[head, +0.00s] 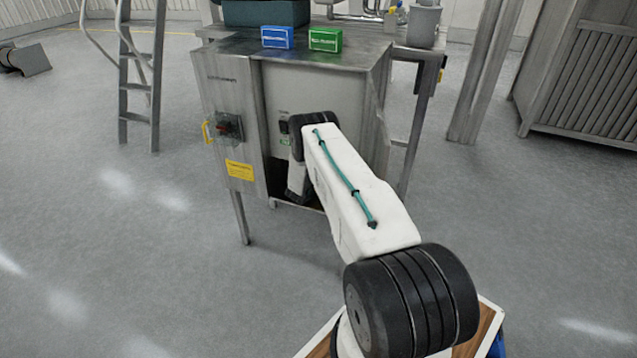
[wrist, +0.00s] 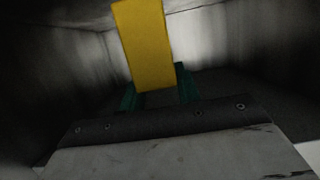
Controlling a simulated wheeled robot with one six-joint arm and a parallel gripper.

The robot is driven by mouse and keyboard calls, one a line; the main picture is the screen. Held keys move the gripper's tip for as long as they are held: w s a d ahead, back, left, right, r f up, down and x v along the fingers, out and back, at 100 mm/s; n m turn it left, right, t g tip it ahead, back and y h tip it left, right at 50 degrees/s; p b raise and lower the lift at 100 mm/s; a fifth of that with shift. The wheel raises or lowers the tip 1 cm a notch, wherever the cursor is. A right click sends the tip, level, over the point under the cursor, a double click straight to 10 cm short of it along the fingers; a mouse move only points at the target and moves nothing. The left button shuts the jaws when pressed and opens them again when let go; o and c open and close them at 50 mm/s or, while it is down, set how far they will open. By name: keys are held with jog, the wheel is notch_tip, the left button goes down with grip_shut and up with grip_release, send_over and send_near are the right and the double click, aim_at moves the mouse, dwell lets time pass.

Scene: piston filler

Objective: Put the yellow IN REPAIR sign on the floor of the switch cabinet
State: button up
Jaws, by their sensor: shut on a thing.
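The yellow sign (wrist: 143,45) stands up between the teal fingers of my gripper (wrist: 158,92) in the wrist view, tilted slightly. My gripper is shut on its lower end. Grey walls surround it, so the sign is inside the switch cabinet (head: 225,105). In the head view my white arm reaches into the cabinet's opening below the steel top, and the gripper and sign are hidden there. The cabinet door stands open on the left, with a red-and-black switch and a yellow label. I cannot tell whether the sign touches the cabinet floor.
A blue box (head: 277,37) and a green box (head: 325,39) stand on the steel top (head: 355,55). A ladder (head: 138,75) stands behind on the left. A slatted grey unit (head: 590,80) is at the right. The floor in front on the left is clear.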

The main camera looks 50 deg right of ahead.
notch_tip(320, 180, down, 4)
jog(key=shift+w+d+f, duration=0.15)
jog(key=shift+d, duration=0.25)
jog(key=o, duration=1)
jog(key=shift+f, duration=0.15)
